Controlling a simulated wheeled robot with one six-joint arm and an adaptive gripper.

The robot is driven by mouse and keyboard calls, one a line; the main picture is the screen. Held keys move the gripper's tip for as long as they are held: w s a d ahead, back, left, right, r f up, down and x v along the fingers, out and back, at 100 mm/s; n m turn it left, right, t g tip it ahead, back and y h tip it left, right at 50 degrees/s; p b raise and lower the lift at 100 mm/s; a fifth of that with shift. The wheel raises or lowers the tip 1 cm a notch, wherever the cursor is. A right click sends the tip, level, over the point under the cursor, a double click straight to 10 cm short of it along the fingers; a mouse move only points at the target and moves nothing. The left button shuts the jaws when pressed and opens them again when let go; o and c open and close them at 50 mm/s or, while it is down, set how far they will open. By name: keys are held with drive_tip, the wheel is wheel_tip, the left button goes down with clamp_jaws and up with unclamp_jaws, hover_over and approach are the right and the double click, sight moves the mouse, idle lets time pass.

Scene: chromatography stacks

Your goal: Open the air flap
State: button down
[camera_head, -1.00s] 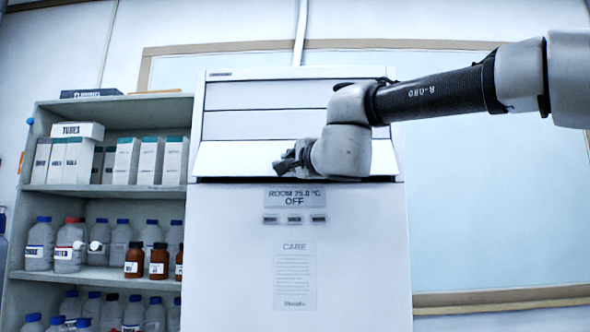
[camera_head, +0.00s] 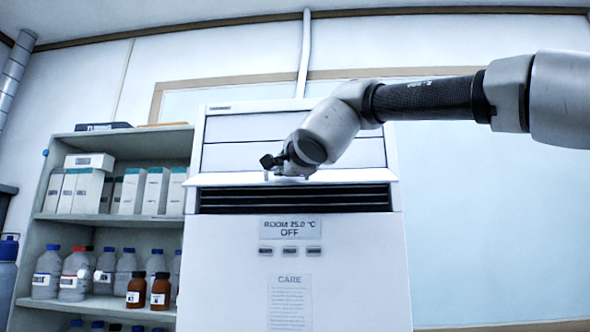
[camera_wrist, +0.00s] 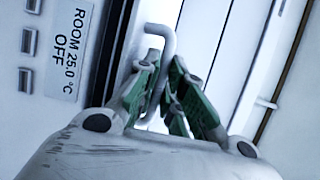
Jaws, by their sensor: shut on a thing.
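The air flap (camera_head: 350,176) is a white panel across the front of the white air unit (camera_head: 290,235). It is swung up and outward, showing the dark slatted vent (camera_head: 290,198) below it. My gripper (camera_head: 272,168) is at the flap, left of its middle. In the wrist view my gripper (camera_wrist: 164,72) has its green-padded fingers closed around a pale bent handle (camera_wrist: 163,36). The handle's lower part is partly hidden between the fingers.
The unit's display (camera_head: 290,228) reads ROOM 25.0 °C OFF, with three buttons (camera_head: 290,251) below. A shelf (camera_head: 120,220) with boxes and bottles stands close on the left. The wall to the right of the unit is clear.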

drive_tip(key=shift+s+d+r, duration=0.1)
drive_tip(key=shift+d+r, duration=0.1)
drive_tip(key=shift+r, duration=0.45)
drive_tip(key=c, duration=1.5)
unclamp_jaws()
drive_tip(key=shift+a+f, duration=0.1)
drive_tip(key=shift+f, duration=0.1)
drive_tip(key=v, duration=1.2)
